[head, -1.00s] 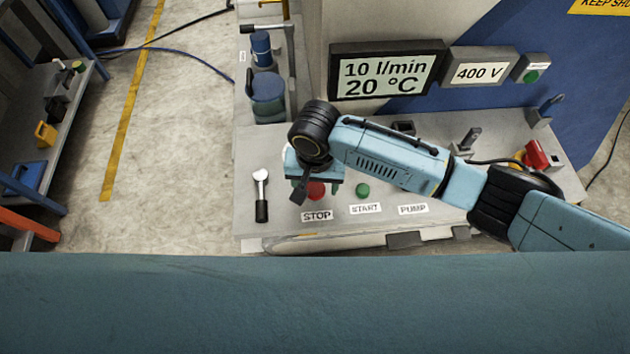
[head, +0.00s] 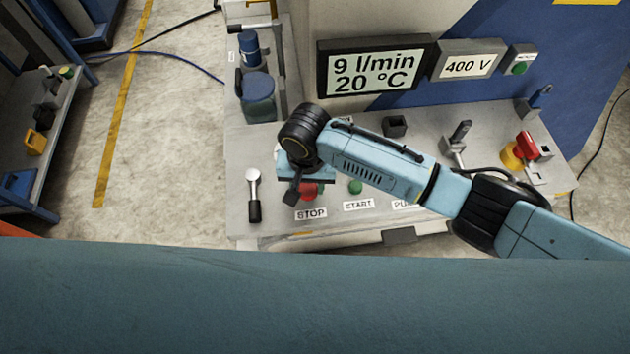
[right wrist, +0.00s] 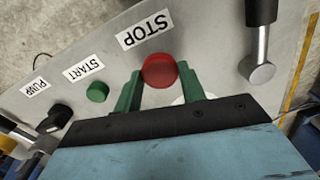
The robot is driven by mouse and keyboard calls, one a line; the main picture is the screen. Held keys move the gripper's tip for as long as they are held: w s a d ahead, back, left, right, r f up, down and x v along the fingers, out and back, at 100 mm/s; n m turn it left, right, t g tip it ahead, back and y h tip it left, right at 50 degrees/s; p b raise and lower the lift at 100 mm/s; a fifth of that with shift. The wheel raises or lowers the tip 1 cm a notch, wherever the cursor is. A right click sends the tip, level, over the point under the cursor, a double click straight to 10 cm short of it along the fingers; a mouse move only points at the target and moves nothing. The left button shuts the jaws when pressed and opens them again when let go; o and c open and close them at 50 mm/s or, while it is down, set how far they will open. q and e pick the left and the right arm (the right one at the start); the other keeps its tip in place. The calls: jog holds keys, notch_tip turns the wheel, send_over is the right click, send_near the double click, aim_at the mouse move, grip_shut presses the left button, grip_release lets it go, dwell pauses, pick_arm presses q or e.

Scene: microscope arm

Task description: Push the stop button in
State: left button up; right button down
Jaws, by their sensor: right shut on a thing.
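The stop button (head: 311,190) is a round red cap on the grey console, behind its STOP label. In the head view my right gripper covers part of it. In the right wrist view the red stop button (right wrist: 160,70) sits between the two green fingers of my right gripper (right wrist: 161,78), one finger on each side. The right gripper (head: 298,192) is shut on the button, pointing down at the panel. How far in the cap sits cannot be told. My left gripper is not in view.
The green start button (head: 355,187) is just right of the stop button. A lever with a black grip (head: 254,195) is to its left. A display (head: 374,71) reads 9 l/min and 20 °C. A red-handled valve (head: 526,146) stands at the far right.

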aim_at(308, 189)
jog(key=shift+s+f, duration=0.15)
jog(key=shift+f, duration=0.05)
jog(key=c, duration=0.8)
grip_release()
jog(key=shift+r, duration=0.2)
notch_tip(308, 189, up, 13)
jog(key=shift+r+p, duration=0.1)
jog(key=shift+p, duration=0.2)
